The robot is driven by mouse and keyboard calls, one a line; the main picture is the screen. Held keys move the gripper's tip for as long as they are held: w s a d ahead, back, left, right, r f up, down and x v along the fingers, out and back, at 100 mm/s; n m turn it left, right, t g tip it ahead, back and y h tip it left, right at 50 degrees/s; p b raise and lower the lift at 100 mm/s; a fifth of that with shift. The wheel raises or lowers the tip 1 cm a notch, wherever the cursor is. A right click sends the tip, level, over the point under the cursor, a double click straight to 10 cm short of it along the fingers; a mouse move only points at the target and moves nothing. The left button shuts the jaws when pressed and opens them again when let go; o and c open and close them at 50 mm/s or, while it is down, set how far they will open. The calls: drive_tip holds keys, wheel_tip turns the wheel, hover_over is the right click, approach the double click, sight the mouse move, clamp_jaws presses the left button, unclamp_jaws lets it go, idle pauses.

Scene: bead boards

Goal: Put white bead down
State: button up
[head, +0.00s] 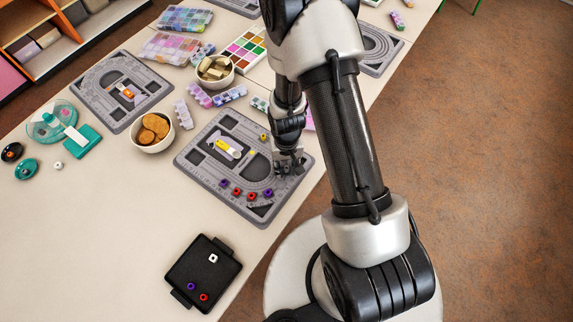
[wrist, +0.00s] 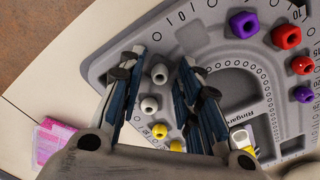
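My gripper (head: 292,160) is low over the right part of the grey bead board (head: 287,192). In the wrist view my gripper (wrist: 160,62) is open, its fingers apart on both sides of a white bead (wrist: 159,73). Gaps show between that bead and both fingers. A second white bead (wrist: 149,105) sits just behind it, closer to my palm, followed by yellow beads (wrist: 159,130). These beads appear to rest on the board; their exact contact cannot be told. In the head view my gripper hides them. Another white bead (head: 213,258) lies on the black tray (head: 190,267).
Purple (wrist: 244,24) and red (wrist: 286,36) beads lie along the board's groove. The black tray also holds a purple bead (head: 191,286) and a red bead (head: 204,297). Bowls of cookies (head: 155,128) and light pieces (head: 214,69) stand behind the board. The table's front left is clear.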

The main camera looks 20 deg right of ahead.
wheel_tip(320, 180, up, 12)
drive_tip(key=r+p, duration=0.1)
drive_tip(key=p, duration=0.3)
wheel_tip(320, 180, up, 8)
drive_tip(key=t, duration=0.1)
hover_over(286, 166)
drive_tip(key=s+r+n+t, duration=0.1)
drive_tip(key=s+r, duration=0.7)
drive_tip(key=r, duration=0.3)
drive_tip(key=s+r+n+t, duration=0.1)
drive_tip(key=s+r+t, duration=0.1)
drive_tip(key=s+r, duration=0.5)
wheel_tip(286, 166, up, 4)
drive_tip(key=shift+s+f+t, duration=0.1)
drive_tip(key=shift+s+t, duration=0.2)
drive_tip(key=shift+s, duration=0.1)
